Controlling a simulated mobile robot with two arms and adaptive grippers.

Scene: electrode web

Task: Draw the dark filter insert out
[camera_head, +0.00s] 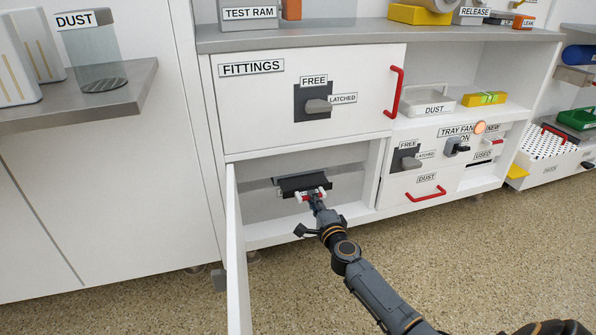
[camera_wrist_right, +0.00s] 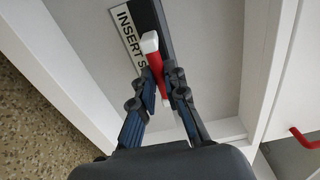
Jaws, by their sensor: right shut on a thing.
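The dark filter insert (camera_head: 300,181) is in the open lower compartment, below the FITTINGS door in the head view. In front of it is a red handle (camera_wrist_right: 155,68) with white ends. In the right wrist view, a dark bar of the insert (camera_wrist_right: 150,14) runs beside a white label (camera_wrist_right: 126,30) reading "INSERT S", the rest of it covered. My right gripper (camera_head: 315,195) reaches into the compartment; its fingers are shut on the red handle, one on each side. How far the insert sits in its slot I cannot tell. My left gripper is not in view.
A white door (camera_head: 236,265) stands open at the compartment's left side. The FITTINGS door (camera_head: 300,95) above is closed, with a red handle (camera_head: 394,92). A DUST drawer (camera_head: 430,188) is at right. Speckled floor (camera_head: 440,265) in front is clear.

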